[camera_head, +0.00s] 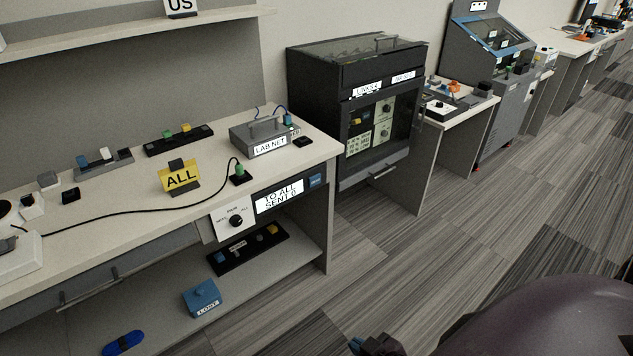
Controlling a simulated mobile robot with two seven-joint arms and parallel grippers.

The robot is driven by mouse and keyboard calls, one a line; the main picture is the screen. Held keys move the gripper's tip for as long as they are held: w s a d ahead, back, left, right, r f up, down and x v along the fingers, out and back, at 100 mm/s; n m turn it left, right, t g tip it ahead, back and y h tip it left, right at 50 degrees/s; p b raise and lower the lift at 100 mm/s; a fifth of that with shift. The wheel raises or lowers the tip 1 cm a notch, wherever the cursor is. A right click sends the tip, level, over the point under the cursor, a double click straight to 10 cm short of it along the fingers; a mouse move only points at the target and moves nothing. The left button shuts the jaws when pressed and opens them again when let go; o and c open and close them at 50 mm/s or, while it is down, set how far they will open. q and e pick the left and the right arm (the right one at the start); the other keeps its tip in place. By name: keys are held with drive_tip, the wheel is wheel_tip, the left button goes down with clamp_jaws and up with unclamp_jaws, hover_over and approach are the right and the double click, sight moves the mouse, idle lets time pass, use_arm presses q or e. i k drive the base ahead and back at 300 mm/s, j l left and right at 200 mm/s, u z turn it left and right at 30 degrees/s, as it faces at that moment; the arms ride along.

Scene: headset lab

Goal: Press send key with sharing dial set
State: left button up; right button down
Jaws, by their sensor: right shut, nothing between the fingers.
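The sharing dial (236,221) is a black knob on a white plate on the front of the near bench. Its pointer is too small to read. Beside it a display (279,197) reads "TO ALL SENT 0". A small blue key (316,181) sits right of the display and looks like the send key; its label is unreadable. My right gripper (372,346) shows only partly at the bottom edge, shut and empty, over the floor and well apart from the dial and key. My left gripper is out of view.
A yellow "ALL" sign (180,177), a green plug (239,172) with a black cable and a "LAB NET" box (266,138) stand on the bench. A blue "LOST" box (202,298) is on the lower shelf. A black cabinet (357,110) stands beyond. Floor right of the bench is clear.

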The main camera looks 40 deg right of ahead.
sight(315, 179)
drive_tip(key=i+j+z, duration=0.7)
drive_tip(key=i+j, duration=0.05)
drive_tip(key=j, duration=0.1)
